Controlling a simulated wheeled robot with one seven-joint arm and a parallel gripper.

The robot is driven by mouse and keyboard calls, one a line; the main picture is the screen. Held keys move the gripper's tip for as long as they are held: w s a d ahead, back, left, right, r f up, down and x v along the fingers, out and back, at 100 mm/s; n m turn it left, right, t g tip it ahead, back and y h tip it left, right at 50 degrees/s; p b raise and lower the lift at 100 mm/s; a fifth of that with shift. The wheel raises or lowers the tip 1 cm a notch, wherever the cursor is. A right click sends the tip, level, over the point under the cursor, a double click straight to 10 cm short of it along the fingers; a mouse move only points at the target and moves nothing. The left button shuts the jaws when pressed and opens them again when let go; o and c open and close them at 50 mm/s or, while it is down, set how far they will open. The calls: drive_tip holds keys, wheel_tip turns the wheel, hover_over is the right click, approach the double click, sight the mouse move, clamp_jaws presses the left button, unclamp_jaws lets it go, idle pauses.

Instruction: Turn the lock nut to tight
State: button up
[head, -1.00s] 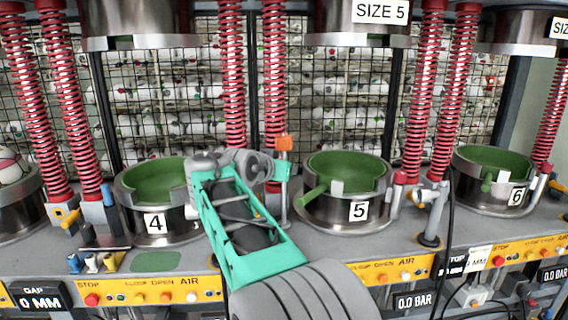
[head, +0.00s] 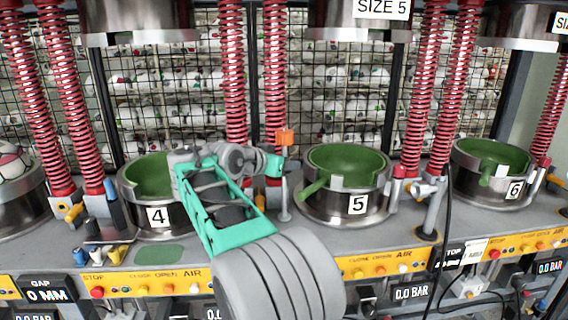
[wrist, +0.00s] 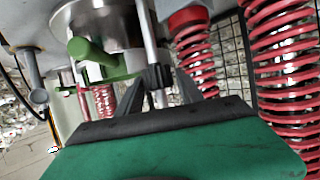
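A slim metal post (head: 285,200) stands between press stations 4 and 5, with an orange block (head: 284,138) at its top. In the wrist view, which looks upside down, a dark ribbed nut (wrist: 158,77) sits on the post; I take it for the lock nut. My gripper (wrist: 172,80) has its two dark fingers spread, one to each side of the nut. I cannot tell whether either finger touches it. In the head view my gripper (head: 274,165) is beside the post, just below the orange block, and its fingers are mostly hidden.
Green-lined bowl 5 (head: 357,204) with its green handle (head: 314,188) is close right of the post. Bowl 4 (head: 158,220) is partly behind my arm. Red springs (head: 274,80) rise behind. A button panel (head: 385,262) runs along the front.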

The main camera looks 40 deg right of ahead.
drive_tip(key=shift+o, duration=0.9)
drive_tip(key=v, duration=0.8)
